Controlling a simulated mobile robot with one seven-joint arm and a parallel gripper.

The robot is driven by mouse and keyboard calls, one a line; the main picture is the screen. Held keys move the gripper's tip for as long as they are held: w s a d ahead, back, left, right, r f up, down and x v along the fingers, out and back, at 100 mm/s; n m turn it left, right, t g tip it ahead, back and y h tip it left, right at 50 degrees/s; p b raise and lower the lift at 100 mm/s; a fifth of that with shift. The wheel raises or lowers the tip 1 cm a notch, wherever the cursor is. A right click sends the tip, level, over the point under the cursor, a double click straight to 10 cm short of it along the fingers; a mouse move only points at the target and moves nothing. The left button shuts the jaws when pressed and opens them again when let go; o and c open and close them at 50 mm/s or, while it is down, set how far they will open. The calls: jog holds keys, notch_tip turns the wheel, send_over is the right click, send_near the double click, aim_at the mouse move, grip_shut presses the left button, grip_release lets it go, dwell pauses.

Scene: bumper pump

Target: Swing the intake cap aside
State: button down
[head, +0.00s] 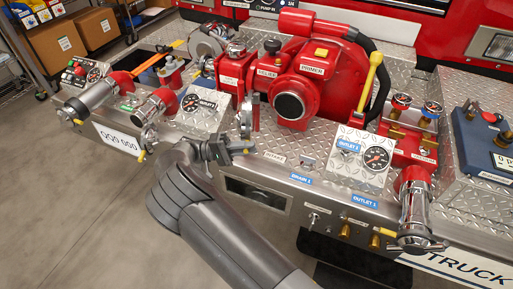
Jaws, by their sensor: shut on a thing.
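The red pump (318,80) stands on the diamond-plate deck. Its round intake opening (290,106) faces me, dark and uncovered. The intake cap (246,122) looks like a silver disc seen nearly edge-on, just left of the opening and standing out from the pump. My gripper (245,149) is at the cap's lower edge, above the deck's front edge, and looks shut on it. The exact contact between fingers and cap is too small to make out.
Gauge panels stand left (196,104) and right (362,155) of the pump. Chrome outlets with red collars (415,205) stick out at both sides. A yellow-handled lever (372,75) rises right of the pump. Grey floor (60,200) is open at the front left.

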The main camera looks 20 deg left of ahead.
jog(key=shift+s+a+m+g+h, duration=0.15)
jog(key=shift+a+m+g, duration=0.15)
jog(key=shift+a+g, duration=0.3)
jog(key=shift+s+a+m+g+h, duration=0.15)
jog(key=shift+a+m+g, duration=0.2)
jog(key=shift+a, duration=0.35)
jog(key=shift+w, duration=0.1)
jog(key=c, duration=1.5)
grip_release()
